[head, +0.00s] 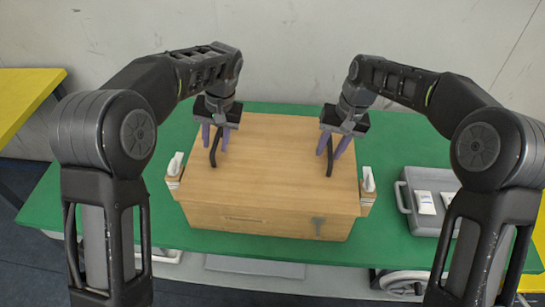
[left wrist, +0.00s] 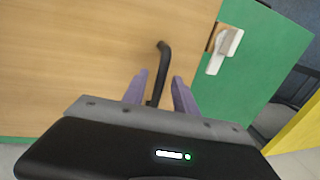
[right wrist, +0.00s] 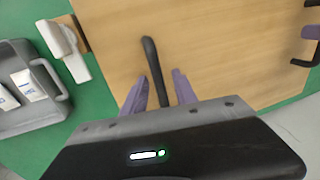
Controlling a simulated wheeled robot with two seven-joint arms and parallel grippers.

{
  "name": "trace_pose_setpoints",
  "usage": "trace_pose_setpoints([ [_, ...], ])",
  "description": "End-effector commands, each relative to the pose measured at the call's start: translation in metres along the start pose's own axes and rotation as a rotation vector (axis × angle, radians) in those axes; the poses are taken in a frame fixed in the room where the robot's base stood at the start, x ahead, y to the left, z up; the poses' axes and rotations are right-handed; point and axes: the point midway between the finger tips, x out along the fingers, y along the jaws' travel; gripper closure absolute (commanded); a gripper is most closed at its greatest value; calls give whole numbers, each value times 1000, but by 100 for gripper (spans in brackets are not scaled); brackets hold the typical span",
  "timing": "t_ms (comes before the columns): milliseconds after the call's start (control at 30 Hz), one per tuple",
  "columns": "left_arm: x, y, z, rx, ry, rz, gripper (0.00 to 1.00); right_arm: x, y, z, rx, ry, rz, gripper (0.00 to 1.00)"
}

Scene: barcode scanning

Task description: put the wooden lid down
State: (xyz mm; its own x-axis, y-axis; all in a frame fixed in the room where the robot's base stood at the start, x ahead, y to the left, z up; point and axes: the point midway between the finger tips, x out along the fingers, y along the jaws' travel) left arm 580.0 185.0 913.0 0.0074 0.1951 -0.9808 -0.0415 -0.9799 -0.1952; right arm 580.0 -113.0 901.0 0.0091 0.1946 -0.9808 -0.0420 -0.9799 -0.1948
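The wooden lid (head: 272,165) lies flat on top of a wooden box (head: 265,221), with no clear gap between them. Two black bar handles stand on it, a left handle (head: 213,158) and a right handle (head: 329,165). My left gripper (head: 215,140) is at the left handle, which passes between its purple fingers; the fingers are apart with space beside the bar (left wrist: 165,60). My right gripper (head: 331,148) is at the right handle in the same way, its fingers spread either side of the bar (right wrist: 150,60).
The box stands on a green table (head: 170,225). White latches sit at its left (head: 174,165) and right (head: 368,180) sides. A grey case (head: 408,205) with white tubes lies to the right. A yellow table (head: 25,95) is at the far left.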

Motion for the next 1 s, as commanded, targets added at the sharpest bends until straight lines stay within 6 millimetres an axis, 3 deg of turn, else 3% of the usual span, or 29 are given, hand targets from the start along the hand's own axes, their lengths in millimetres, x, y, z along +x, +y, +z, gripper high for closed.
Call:
trace_pose_setpoints([
  [200, -36, 0, -1, -1, 4, 1, 66, 0, 0, 0, 0, 0, 0, 66],
  [400, -60, 0, -1, 0, 2, 1, 66, 0, 0, 0, 0, 0, 0, 66],
  [833, -64, 0, 0, 0, 0, 0, 66, -1, 0, 0, 0, 1, 0, 66],
  [1000, -63, 0, 0, 0, 0, 0, 66, -14, 0, -1, 0, 3, -1, 66],
])
